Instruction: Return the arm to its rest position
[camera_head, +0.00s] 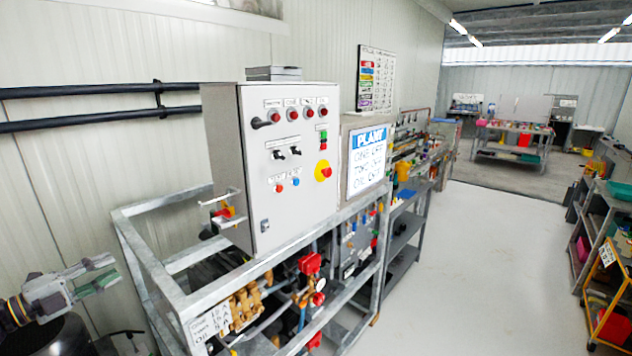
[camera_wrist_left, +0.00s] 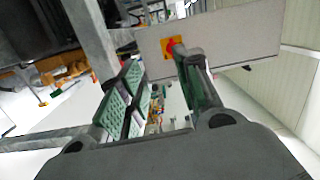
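My left gripper (camera_head: 106,272) is at the lower left of the head view, left of the pump frame and clear of it. In the left wrist view its two fingers with green pads stand apart, with an empty gap (camera_wrist_left: 158,78) between them. It is open and holds nothing. My right gripper is in neither view. The grey control cabinet (camera_head: 285,150) stands on the metal pump frame (camera_head: 155,265), with red buttons and a yellow-and-red switch (camera_head: 323,170) on its front. The cabinet side (camera_wrist_left: 225,40) with a red-and-yellow switch (camera_wrist_left: 172,46) shows beyond the fingers in the wrist view.
Two black pipes (camera_head: 90,90) run along the wall behind the gripper. A red valve (camera_head: 310,263) and brass pump parts (camera_head: 245,302) sit inside the frame. A white status board (camera_head: 367,158) stands beside the cabinet. The floor (camera_head: 470,260) to the right is clear, with shelves beyond.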

